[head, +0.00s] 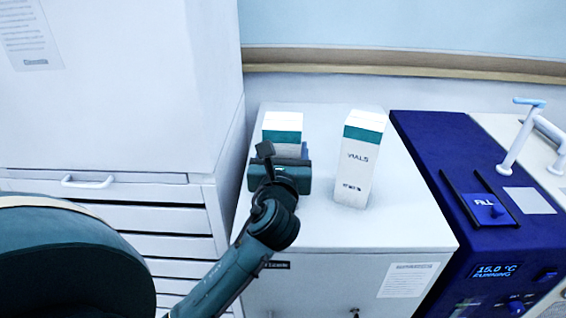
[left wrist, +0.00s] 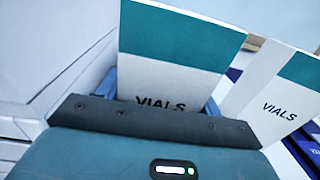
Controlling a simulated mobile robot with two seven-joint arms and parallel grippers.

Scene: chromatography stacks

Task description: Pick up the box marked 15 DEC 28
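Two tall white boxes with teal tops stand on a white cabinet top. The left box (head: 282,134) is partly hidden behind my left gripper (head: 283,163). In the left wrist view this box (left wrist: 168,75) reads VIALS, and its lower part with any date is hidden. A blue finger of my left gripper (left wrist: 160,103) lies at each side of it; I cannot tell whether they press on it. The right box (head: 361,158) is upright and apart from the gripper; its lower print is too small to read. It also shows in the left wrist view (left wrist: 276,92). My right gripper is not in view.
The white cabinet top (head: 330,228) is clear in front of the right box. A tall white unit with drawers (head: 130,165) stands close on the left. A dark blue bath unit (head: 440,150) with a FILL panel and a 15.0 °C display adjoins on the right. A wall is behind.

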